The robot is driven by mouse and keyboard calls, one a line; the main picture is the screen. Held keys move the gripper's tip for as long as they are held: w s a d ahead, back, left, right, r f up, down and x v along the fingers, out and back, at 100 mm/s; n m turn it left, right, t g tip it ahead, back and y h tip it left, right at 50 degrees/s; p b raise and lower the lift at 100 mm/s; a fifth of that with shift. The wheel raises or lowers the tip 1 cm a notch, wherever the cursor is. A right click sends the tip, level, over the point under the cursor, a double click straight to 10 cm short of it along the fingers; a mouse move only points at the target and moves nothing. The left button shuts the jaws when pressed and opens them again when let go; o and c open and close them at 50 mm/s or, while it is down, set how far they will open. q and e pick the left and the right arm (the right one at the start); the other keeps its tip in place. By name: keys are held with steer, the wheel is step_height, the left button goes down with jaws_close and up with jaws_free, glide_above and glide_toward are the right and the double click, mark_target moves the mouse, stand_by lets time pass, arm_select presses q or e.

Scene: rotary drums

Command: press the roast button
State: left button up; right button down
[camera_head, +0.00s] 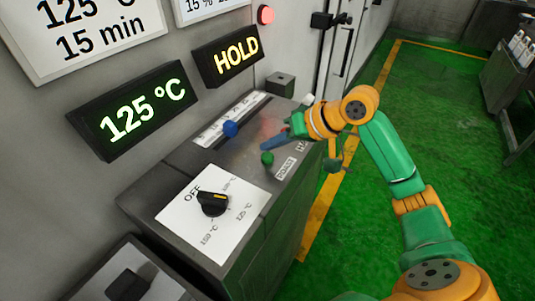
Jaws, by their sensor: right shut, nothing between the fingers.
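The roast button is a green round knob (267,158) on top of the grey console, beside a white label reading ROAST (286,168). My right gripper (272,143) is shut and empty. Its fingertips point left over the console, close to the green button and just behind it in the picture. I cannot tell whether they touch anything. My left gripper is not in view.
A blue knob (230,129) sits on a scale strip, left of my gripper. A black dial (213,203) is nearer. Displays read 125 °C (139,109) and HOLD (229,56). A red lamp (266,14) is on the wall.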

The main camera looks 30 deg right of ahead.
mark_target(271, 158)
steer(key=shift+f, duration=0.15)
stand_by(0.5)
steer(key=shift+f, duration=0.25)
steer(key=shift+f, duration=0.5)
stand_by(0.6)
stand_by(0.3)
steer(key=shift+r+p, duration=0.9)
steer(key=shift+p, duration=0.1)
step_height(271, 158, up, 5)
steer(key=p, duration=0.6)
steer(key=shift+r, duration=0.15)
